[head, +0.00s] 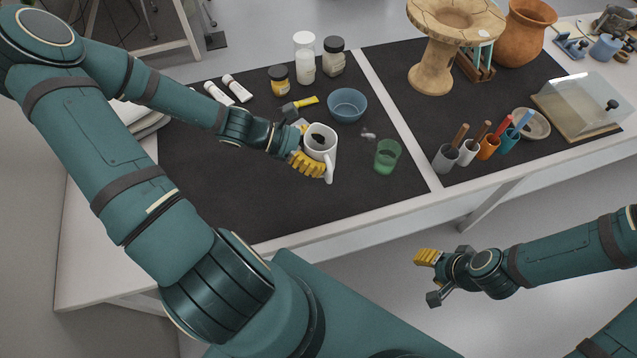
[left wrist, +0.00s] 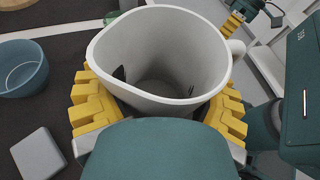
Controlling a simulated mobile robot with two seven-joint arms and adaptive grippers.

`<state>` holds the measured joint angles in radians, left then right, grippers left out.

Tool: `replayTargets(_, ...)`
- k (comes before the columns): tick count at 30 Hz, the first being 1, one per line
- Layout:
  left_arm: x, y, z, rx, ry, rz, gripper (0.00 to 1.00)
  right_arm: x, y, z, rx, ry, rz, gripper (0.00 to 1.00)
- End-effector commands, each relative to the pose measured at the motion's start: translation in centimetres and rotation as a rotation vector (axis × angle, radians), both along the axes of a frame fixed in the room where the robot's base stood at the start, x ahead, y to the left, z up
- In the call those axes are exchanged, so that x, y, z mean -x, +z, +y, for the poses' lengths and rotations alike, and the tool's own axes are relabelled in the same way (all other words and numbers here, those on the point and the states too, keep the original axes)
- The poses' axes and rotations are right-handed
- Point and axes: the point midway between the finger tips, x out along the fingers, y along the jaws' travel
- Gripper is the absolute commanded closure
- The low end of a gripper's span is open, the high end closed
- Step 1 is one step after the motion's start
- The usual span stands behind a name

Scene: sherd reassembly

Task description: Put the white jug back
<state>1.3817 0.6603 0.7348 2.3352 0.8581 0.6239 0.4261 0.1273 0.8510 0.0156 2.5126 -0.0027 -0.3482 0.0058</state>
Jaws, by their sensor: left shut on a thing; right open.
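The white jug (head: 322,144) is in my left gripper (head: 308,160), over the left dark mat in the head view. Its handle points toward the lower right. In the left wrist view the jug (left wrist: 160,52) stands between the yellow finger pads, its open mouth facing the camera. Two small dark patches show on its inner wall; I cannot tell whether they are holes. The jug's base is hidden, so I cannot tell whether it touches the mat. My right gripper (head: 430,278) is open and empty, in front of the table's edge.
Small pale pieces (head: 368,134) lie between bowl and cup. A grey block (left wrist: 37,154) shows beside the gripper. The mat's front left is clear.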

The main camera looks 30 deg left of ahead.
Motion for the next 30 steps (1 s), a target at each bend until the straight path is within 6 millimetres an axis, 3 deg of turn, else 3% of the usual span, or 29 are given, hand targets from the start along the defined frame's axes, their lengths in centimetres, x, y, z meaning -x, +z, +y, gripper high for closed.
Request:
replayTargets(4, 0.2, -0.6, 0.3, 0.000, 0.001, -0.002, 0.75, 0.0, -0.3, 0.0, 0.000, 0.000, 0.000, 0.53)
replayTargets(12, 0.2, -5.2, 0.3, 0.000, 0.003, -0.001, 0.75, -0.3, -1.9, 0.0, 0.001, -0.002, -0.007, 0.53)
replayTargets(20, 0.2, -6.8, 0.3, -0.001, 0.001, -0.001, 0.75, -0.4, -2.4, -0.1, 0.003, -0.002, -0.011, 0.53)
replayTargets(27, 0.2, -9.8, 0.3, 0.000, 0.002, -0.001, 0.75, -0.6, -3.5, -0.1, 0.003, -0.004, -0.015, 0.53)
replayTargets(30, 0.2, -9.9, 0.3, -0.002, 0.002, -0.001, 0.75, -0.7, -3.5, -0.1, 0.003, -0.004, -0.015, 0.53)
